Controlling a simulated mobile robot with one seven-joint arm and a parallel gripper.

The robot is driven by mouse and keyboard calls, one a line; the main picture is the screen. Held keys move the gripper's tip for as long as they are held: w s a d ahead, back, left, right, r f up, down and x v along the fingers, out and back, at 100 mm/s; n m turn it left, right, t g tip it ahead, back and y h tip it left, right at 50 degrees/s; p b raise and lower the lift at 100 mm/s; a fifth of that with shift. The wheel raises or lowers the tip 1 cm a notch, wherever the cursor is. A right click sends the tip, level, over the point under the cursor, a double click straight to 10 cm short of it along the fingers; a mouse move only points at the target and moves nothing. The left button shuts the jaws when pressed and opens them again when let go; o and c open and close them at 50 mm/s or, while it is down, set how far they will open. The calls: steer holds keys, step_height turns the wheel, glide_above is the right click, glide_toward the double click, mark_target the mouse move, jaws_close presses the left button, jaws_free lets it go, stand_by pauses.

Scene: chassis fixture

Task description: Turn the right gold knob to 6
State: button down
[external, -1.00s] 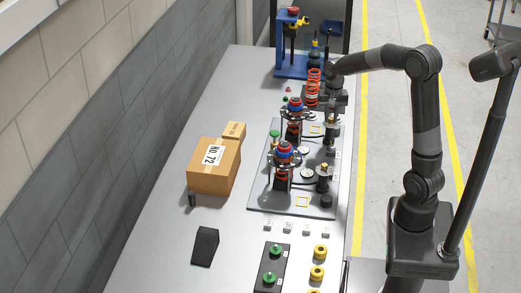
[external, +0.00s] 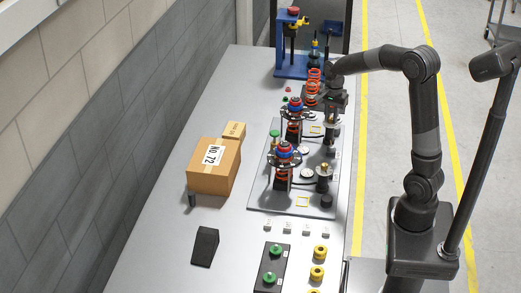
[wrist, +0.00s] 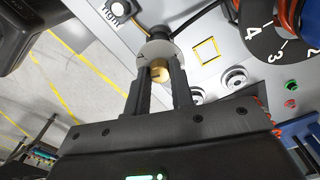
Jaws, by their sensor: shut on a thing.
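The right gold knob (wrist: 159,72) shows in the wrist view between the two fingers of my gripper (wrist: 158,66), above a round pale collar. My gripper is shut on this knob. A "RIGHT" label (wrist: 111,16) is on the plate beside it. A dark dial (wrist: 266,38) with white numbers, 4, 3 and 2 among them, shows partly at the upper right; its pointer is not visible. In the external view my gripper (external: 332,104) is over the far post at the plate's right side and largely hides the knob. The nearer gold knob (external: 324,168) stands free on its post.
Two spring assemblies with red and blue tops (external: 284,150) stand left of the posts. An orange spring (external: 313,82) stands close by my gripper. A blue fixture (external: 292,62) is at the far end. A cardboard box (external: 213,170) sits on the left of the table.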

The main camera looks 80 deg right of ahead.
mark_target(331, 118)
stand_by(0.3)
steer(key=c, duration=1.3)
jaws_free()
steer(key=shift+o, duration=0.2)
step_height(331, 118, up, 11)
steer(key=shift+f, duration=0.1)
steer(key=s+a+r+n+t, duration=0.25)
steer(key=a+n, duration=0.85)
steer(key=a, duration=0.7)
steer(key=s+a+f+n+t, duration=0.3)
steer(key=s+a+n, duration=0.5)
steer(key=a+n, duration=0.3)
steer(key=shift+s+a, duration=0.25)
steer(key=shift+a, duration=0.25)
